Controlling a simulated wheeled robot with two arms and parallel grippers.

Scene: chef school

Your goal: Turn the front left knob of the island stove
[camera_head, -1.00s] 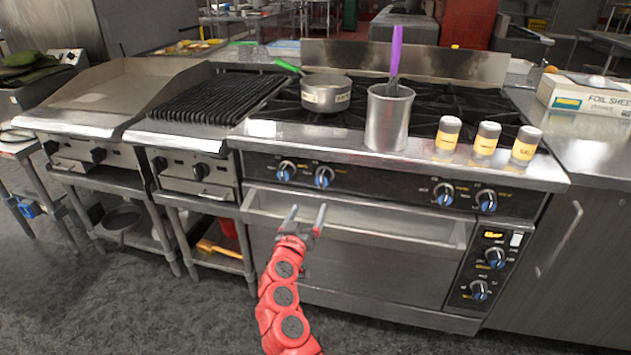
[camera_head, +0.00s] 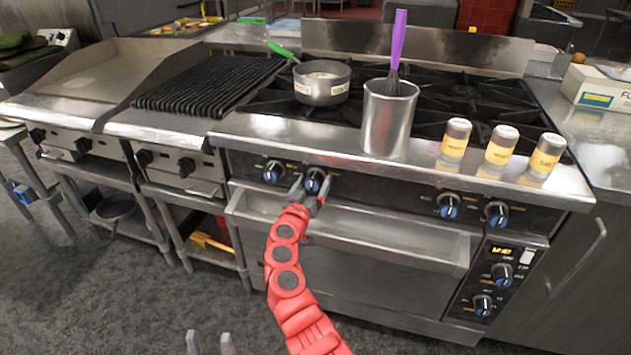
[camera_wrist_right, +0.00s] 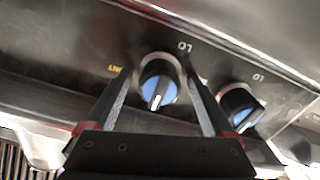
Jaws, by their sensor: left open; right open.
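The island stove (camera_head: 400,205) fills the middle of the head view. Two black and blue knobs sit at the left of its front panel: the outer left knob (camera_head: 272,172) and the knob to its right (camera_head: 313,181). My right gripper (camera_head: 311,190), on the red arm, is open with its fingers around the second knob. In the right wrist view this knob (camera_wrist_right: 158,84) lies between the two fingers; contact cannot be told. The outer knob (camera_wrist_right: 240,106) is outside them. My left gripper (camera_head: 210,340) is open and empty, low at the bottom edge, apart from the stove.
Two more knobs (camera_head: 449,206) (camera_head: 497,214) are at the panel's right. The oven handle ledge (camera_head: 350,235) is just below my right gripper. A pot (camera_head: 322,88), a metal canister (camera_head: 388,125) with a purple-handled whisk, and shakers (camera_head: 502,147) stand on top.

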